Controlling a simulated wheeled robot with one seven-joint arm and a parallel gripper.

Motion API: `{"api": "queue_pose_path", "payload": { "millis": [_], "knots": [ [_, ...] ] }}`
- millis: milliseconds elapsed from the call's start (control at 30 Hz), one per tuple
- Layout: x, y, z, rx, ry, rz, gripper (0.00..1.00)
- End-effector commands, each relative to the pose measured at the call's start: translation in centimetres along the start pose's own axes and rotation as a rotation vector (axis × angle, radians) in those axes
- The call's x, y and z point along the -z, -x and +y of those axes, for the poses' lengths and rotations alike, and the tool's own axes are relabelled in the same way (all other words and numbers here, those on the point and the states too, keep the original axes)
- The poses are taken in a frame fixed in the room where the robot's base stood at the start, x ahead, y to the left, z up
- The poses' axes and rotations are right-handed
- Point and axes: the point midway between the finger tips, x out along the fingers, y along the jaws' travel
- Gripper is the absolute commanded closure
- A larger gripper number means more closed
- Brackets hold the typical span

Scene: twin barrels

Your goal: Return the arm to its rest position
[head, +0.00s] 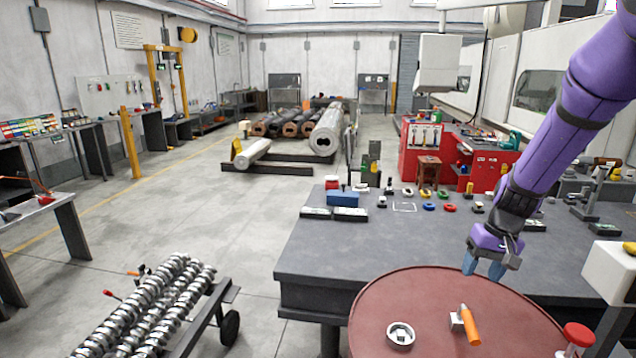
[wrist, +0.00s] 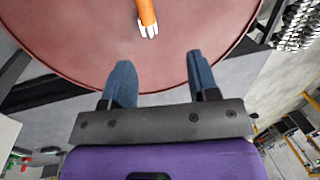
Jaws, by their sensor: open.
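My purple arm (head: 575,105) comes down from the upper right in the head view. My gripper (head: 484,270) hangs above the far right part of a round red-brown table top (head: 400,295). Its two blue fingers are apart with nothing between them. In the wrist view my gripper (wrist: 160,82) also shows open and empty, pointing toward the red surface. An orange-handled object (head: 469,325) stands or leans near the middle of the round top, apart from the fingers. It also shows in the wrist view (wrist: 147,14), beyond the fingertips.
A metal ring (head: 401,334) and a red-capped item (head: 578,335) are on or near the round top. A dark grey workbench (head: 340,250) with small parts stands behind. A cart of metal screws (head: 150,310) is at left. The floor (head: 230,215) between is open.

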Motion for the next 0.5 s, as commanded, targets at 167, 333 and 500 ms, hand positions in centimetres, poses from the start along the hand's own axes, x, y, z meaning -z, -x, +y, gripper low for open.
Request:
{"api": "queue_pose_path", "payload": {
  "millis": [167, 333, 500],
  "knots": [
    [-2.5, 5.0, -2.4, -0.007, 0.042, 0.061, 0.45],
    [-5.4, 8.9, -4.1, -0.019, 0.075, 0.114, 0.45],
    [-8.6, 12.3, -5.6, -0.034, 0.108, 0.168, 0.45]
  ]
}}
